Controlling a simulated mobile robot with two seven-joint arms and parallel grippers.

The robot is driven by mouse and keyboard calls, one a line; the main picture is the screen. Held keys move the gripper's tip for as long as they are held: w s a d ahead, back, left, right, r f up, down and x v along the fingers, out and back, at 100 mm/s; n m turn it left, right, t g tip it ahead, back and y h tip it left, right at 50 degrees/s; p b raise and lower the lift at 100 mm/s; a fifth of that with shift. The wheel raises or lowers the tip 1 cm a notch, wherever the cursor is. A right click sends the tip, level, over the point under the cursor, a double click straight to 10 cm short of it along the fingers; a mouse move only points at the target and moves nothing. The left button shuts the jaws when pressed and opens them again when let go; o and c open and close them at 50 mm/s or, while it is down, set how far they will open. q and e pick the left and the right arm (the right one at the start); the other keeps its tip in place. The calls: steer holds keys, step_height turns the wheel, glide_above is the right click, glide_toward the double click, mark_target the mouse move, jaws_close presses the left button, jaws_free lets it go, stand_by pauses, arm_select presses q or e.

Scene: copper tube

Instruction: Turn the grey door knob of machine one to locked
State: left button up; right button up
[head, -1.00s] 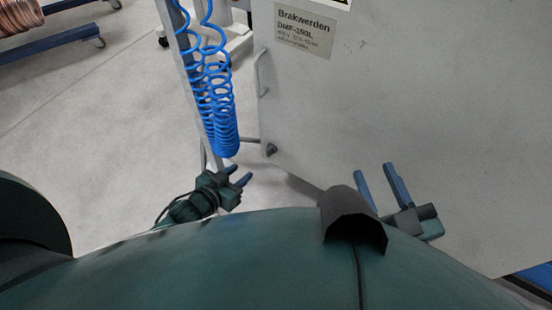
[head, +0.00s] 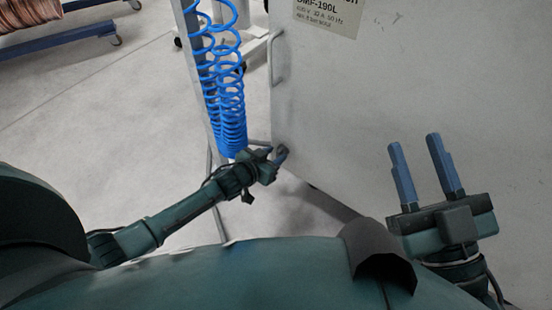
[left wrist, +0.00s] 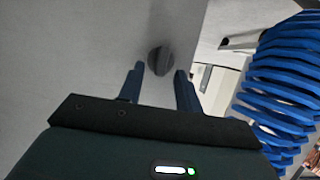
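The grey door knob (left wrist: 160,60) is a dark round knob with a raised grip bar, on the pale machine door (left wrist: 90,50) near its edge. In the head view the knob (head: 282,149) is small, low on the door's left edge, and partly covered by my left gripper (head: 281,157). In the left wrist view my left gripper (left wrist: 158,80) is open, with one finger to each side of the knob's near edge. Contact with the knob cannot be told. My right gripper (head: 428,165) is open and empty in front of the machine panel.
A blue coiled hose (head: 229,100) hangs by a grey post (head: 200,75) just left of the knob; it fills the right of the left wrist view. A door handle (head: 276,58) sits above the knob. A blue wheeled rack (head: 75,38) stands far left, with open floor between.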

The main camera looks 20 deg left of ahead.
arm_select(q)
steer(key=shift+w+d+f, duration=0.2)
steer(key=shift+w+f, duration=0.1)
steer(key=shift+w, duration=0.35)
steer(key=shift+c, duration=0.4)
steer(key=shift+r, duration=0.1)
jaws_close()
